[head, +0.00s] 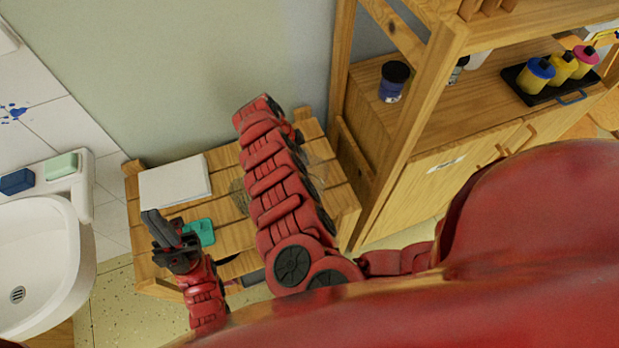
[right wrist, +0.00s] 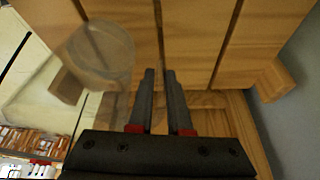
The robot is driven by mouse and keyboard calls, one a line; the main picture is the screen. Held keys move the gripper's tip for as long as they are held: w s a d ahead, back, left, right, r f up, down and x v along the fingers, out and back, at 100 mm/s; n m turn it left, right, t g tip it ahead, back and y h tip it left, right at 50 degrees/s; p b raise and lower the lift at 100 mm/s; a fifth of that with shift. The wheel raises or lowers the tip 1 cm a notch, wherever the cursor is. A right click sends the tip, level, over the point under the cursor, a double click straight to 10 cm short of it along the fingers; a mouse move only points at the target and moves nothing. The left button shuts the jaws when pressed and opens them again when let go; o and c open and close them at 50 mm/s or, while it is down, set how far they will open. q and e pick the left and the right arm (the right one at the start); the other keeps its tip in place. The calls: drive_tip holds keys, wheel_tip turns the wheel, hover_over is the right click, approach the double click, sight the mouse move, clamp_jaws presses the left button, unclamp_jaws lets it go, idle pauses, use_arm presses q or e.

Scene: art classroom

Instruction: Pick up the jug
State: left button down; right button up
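A clear, see-through jug (right wrist: 100,52) shows in the right wrist view at the upper left, in front of wooden slats. My right gripper (right wrist: 159,72) is beside it, to its right, with a narrow empty gap between its fingers; they appear apart from the jug. In the head view my right arm covers much of the slatted wooden bench (head: 225,158) and hides the right gripper. Faint see-through patches show on both sides of that arm; I cannot tell which is the jug. My left gripper (head: 160,226) is over the bench's near left part; its finger gap is unclear.
A white paper stack (head: 175,182) and a teal item (head: 200,231) lie on the bench. A white sink (head: 40,260) stands left. A wooden shelf unit (head: 430,125) with a dark-lidded jar (head: 393,80) and paint bottles on a tray stands right. The wall is close behind the bench.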

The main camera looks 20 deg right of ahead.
clamp_jaws()
idle(1.1)
drive_tip(key=shift+r, duration=0.1)
